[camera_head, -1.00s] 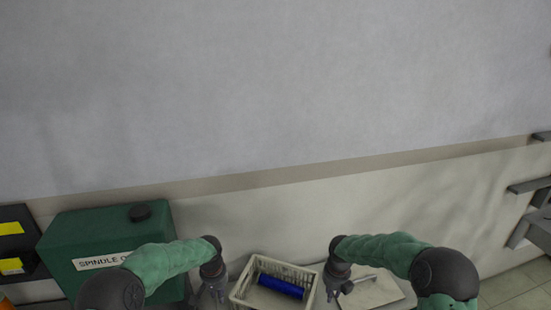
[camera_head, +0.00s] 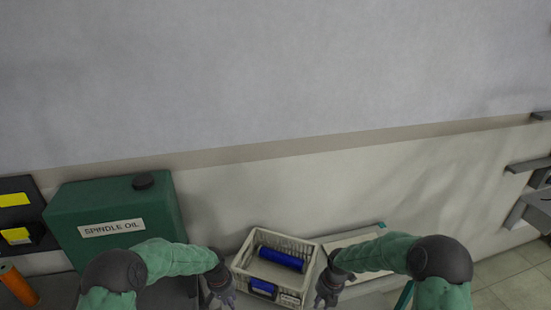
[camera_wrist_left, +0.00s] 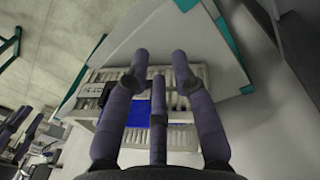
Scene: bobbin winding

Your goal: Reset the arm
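My left gripper (camera_head: 222,293) is left of a cream slatted basket (camera_head: 237,268) in the head view, near the bottom edge. In the left wrist view its dark fingers (camera_wrist_left: 160,68) are spread apart with nothing held between them; the basket (camera_wrist_left: 185,135) shows beyond them. My right gripper (camera_head: 325,293) is at the basket's right side, pointing down; its fingertips are too small and dark to read. A blue cylinder (camera_head: 281,258) lies in the basket, and a second blue piece (camera_head: 263,287) shows at its near side. Both arms are bent at the lower picture edge.
An orange cylinder (camera_head: 17,284) is at the lower left. A pale board with teal edging (camera_head: 360,243) lies behind my right arm. Grey shelves (camera_head: 528,190) are at the right. The wall above is bare.

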